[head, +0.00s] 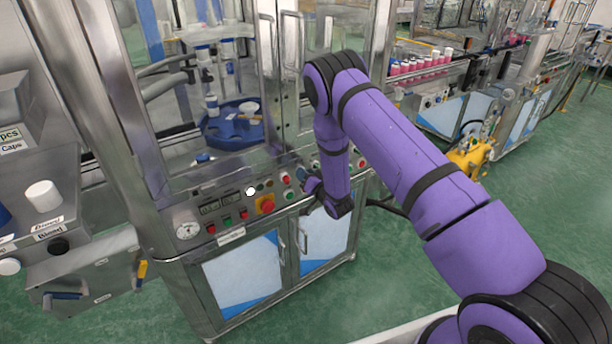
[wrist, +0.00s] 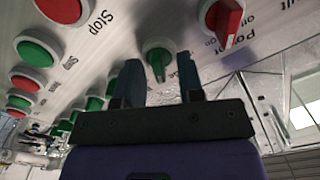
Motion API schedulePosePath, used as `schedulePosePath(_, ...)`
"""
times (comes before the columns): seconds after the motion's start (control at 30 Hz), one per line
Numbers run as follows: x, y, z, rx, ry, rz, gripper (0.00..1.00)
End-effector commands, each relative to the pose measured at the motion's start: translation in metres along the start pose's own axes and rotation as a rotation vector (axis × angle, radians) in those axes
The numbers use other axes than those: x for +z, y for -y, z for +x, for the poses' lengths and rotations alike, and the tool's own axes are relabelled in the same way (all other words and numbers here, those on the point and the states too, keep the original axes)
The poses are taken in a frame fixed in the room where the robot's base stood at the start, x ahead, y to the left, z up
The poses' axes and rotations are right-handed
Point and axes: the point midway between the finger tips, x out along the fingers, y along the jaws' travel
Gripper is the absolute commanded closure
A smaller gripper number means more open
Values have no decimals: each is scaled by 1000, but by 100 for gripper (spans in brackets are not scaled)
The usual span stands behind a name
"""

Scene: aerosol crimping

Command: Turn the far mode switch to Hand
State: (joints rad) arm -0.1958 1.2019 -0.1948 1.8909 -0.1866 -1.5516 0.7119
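Whether this is the far mode switch cannot be told, as no Hand label can be read. In the head view, my gripper (head: 305,180) is at the right part of the machine's control panel (head: 232,233). My arm and gripper hide the switch there.
A red rotary switch (wrist: 228,20) sits beside the green one. Red buttons (wrist: 28,81) and green buttons (wrist: 38,50) line the panel. Metal door frames (head: 272,60) rise behind the panel.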

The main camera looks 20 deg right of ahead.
Motion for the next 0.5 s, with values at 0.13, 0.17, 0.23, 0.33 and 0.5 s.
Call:
schedulePosePath(0.13, 0, 0, 0, 0, 0, 0, 92)
schedulePosePath(0.17, 0, 0, 0, 0, 0, 0, 99)
schedulePosePath(0.23, 0, 0, 0, 0, 0, 0, 100)
schedulePosePath(0.33, 0, 0, 0, 0, 0, 0, 100)
schedulePosePath(0.5, 0, 0, 0, 0, 0, -18, 100)
